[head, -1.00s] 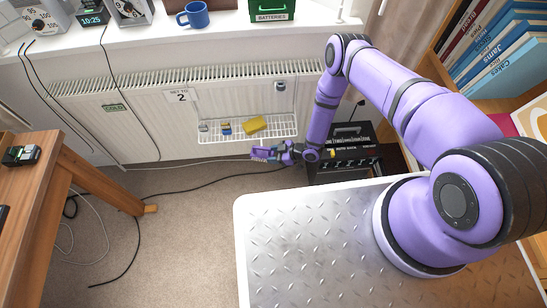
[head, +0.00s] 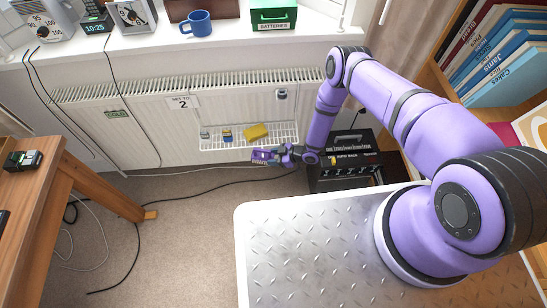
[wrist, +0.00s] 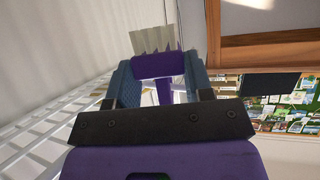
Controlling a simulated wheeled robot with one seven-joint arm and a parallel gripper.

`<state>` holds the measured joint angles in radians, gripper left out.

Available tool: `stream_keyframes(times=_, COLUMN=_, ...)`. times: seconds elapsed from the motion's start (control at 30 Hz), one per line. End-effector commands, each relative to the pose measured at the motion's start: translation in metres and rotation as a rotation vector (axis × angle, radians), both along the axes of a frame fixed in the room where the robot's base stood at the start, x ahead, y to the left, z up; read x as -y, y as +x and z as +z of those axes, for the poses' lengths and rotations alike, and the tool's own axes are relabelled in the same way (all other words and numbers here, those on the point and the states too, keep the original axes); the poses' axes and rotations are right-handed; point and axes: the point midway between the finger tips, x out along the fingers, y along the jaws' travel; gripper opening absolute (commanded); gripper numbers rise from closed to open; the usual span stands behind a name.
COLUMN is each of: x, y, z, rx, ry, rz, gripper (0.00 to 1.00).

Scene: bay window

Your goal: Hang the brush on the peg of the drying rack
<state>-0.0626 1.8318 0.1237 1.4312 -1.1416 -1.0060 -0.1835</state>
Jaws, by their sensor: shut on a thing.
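The brush (wrist: 153,62), with a purple body and pale bristles, is held between the blue fingers of my gripper (wrist: 160,85), bristles pointing up in the wrist view. In the head view my gripper (head: 270,156) is low, just in front of the right part of the white wire drying rack (head: 222,145) on the radiator. Rack wires (wrist: 50,128) also run along the left of the wrist view. The brush looks small in the head view, and I cannot make out the peg. I cannot tell whether the brush touches the rack.
A yellow sponge (head: 256,132) and a small blue item (head: 227,136) sit on the rack. The radiator (head: 140,110) is behind. A black box (head: 345,160) stands right of my gripper. A wooden table (head: 60,200) is at left, with cables on the carpet (head: 185,240).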

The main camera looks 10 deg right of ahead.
Motion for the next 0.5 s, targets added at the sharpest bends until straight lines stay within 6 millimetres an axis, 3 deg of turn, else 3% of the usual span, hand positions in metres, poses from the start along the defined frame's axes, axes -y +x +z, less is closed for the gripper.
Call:
stream_keyframes(times=0.4, x=-0.0001, y=-0.0001, z=0.0001, rx=0.000, ry=0.000, rz=0.000, gripper=0.14)
stream_keyframes(times=0.43, x=-0.0001, y=-0.0001, z=0.0001, rx=0.000, ry=0.000, rz=0.000, gripper=0.52)
stream_keyframes(times=0.5, x=-0.0001, y=-0.0001, z=0.0001, rx=0.000, ry=0.000, rz=0.000, gripper=0.68)
